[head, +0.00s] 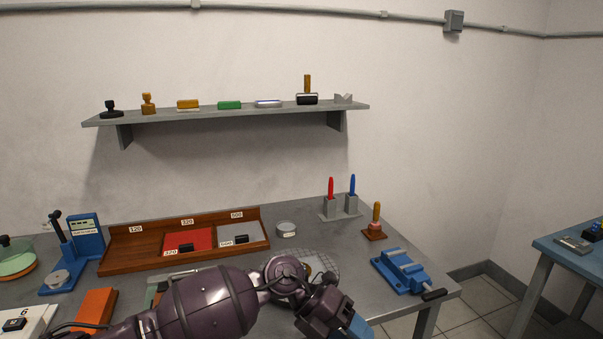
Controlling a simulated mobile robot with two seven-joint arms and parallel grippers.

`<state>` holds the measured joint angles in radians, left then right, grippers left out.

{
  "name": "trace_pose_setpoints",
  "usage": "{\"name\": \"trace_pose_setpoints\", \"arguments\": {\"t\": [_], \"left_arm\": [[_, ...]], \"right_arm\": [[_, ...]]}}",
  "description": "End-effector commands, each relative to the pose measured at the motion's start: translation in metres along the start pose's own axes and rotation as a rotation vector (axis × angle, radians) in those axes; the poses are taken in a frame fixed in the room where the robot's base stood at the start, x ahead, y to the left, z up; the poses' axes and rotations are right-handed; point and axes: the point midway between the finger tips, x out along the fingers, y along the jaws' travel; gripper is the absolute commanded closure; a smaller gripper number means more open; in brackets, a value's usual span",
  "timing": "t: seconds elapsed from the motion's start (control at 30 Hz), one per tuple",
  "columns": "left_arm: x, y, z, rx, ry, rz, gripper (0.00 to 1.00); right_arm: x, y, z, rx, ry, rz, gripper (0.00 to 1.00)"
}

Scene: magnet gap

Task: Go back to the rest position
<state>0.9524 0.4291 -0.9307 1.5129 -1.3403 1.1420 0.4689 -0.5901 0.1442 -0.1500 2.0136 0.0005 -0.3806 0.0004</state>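My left arm comes in from the lower left, dark purple, and reaches over the front of the grey workbench (350,267). My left gripper (334,315) is at the bottom edge, right of the middle. A blue piece (356,328) shows at its lower end, cut off by the picture edge. I cannot tell whether this is part of the gripper or something apart. The fingertips are not clearly seen. My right gripper is not in view.
A blue vise (402,270) stands at the bench's right end, near a wooden-handled tool (376,222). A wooden tray (150,248) with red and grey pads lies behind my arm. A shelf (230,112) hangs above.

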Motion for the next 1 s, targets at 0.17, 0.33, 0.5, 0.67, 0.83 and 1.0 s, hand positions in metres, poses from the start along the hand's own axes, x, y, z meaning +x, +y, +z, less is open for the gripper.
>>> {"name": "trace_pose_setpoints", "arguments": {"t": [0.17, 0.33, 0.5, 0.67, 0.83, 1.0], "left_arm": [[0.014, -0.013, -0.016, -0.109, -0.099, -0.341, 0.49], [0.006, -0.016, -0.023, -0.246, -0.235, -0.63, 0.49], [-0.015, -0.001, -0.028, -0.419, -0.401, -0.884, 0.49], [-0.039, 0.031, -0.037, -0.607, -0.577, -1.083, 0.49], [-0.064, 0.082, -0.056, -0.838, -0.777, -1.252, 0.49], [-0.082, 0.145, -0.091, -1.092, -0.981, -1.372, 0.49]], "right_arm": [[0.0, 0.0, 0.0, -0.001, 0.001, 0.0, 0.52], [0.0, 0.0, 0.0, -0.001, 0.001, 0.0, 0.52], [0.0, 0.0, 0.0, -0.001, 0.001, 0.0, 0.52], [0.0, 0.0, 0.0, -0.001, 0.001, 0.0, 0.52], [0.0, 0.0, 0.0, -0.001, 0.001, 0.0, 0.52], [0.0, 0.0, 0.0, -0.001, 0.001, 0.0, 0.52]]}}
